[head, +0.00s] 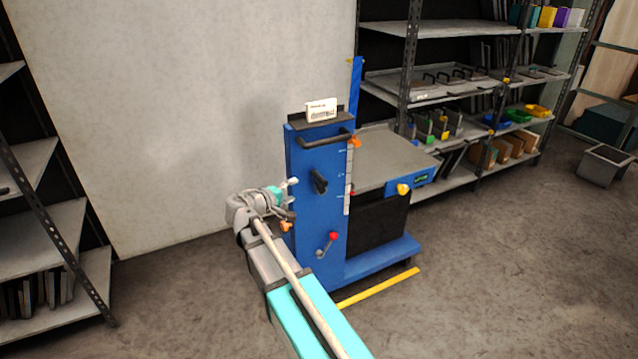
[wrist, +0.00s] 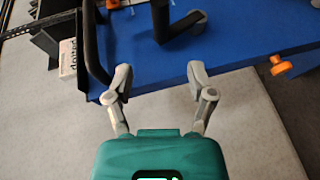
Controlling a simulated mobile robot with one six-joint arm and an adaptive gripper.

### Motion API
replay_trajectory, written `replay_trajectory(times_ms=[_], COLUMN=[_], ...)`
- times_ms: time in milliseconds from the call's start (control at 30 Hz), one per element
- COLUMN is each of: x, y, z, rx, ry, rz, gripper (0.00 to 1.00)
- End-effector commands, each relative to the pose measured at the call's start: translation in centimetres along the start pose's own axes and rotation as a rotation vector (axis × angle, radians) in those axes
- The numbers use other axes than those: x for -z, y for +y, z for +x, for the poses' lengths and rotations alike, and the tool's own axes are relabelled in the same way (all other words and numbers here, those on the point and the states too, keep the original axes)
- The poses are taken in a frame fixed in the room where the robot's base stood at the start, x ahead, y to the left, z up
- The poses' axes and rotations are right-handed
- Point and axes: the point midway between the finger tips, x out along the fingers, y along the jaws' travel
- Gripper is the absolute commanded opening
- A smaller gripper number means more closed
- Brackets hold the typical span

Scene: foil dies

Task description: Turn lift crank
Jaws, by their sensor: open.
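The blue lift cart (head: 305,235) stands upright before the wall. On its front face is a black crank-like handle (head: 319,182). In the wrist view a dark crank arm with a grey rounded end (wrist: 185,26) stands out from the blue panel (wrist: 245,30), beyond the fingertips. My gripper (wrist: 160,76) is open with nothing between its fingers. In the head view my gripper (head: 292,192) is at the left edge of the blue column, left of the handle and apart from it.
A black push bar (head: 325,138) crosses the column above; it also shows close to my left finger in the wrist view (wrist: 92,50). A red-knobbed lever (head: 328,243) sits lower. An orange knob (head: 355,143) is at right. Shelves (head: 450,75) stand behind.

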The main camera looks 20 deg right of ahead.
Motion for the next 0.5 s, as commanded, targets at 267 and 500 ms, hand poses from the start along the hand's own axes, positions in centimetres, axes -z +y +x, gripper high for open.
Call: replay_trajectory(times_ms=[267, 500], x=[0.0, 0.1], y=[0.0, -0.1], z=[0.1, 1.4], rx=[0.002, 0.002], ry=[0.000, 0.000], rz=[0.000, 0.001], gripper=[0.71, 0.71])
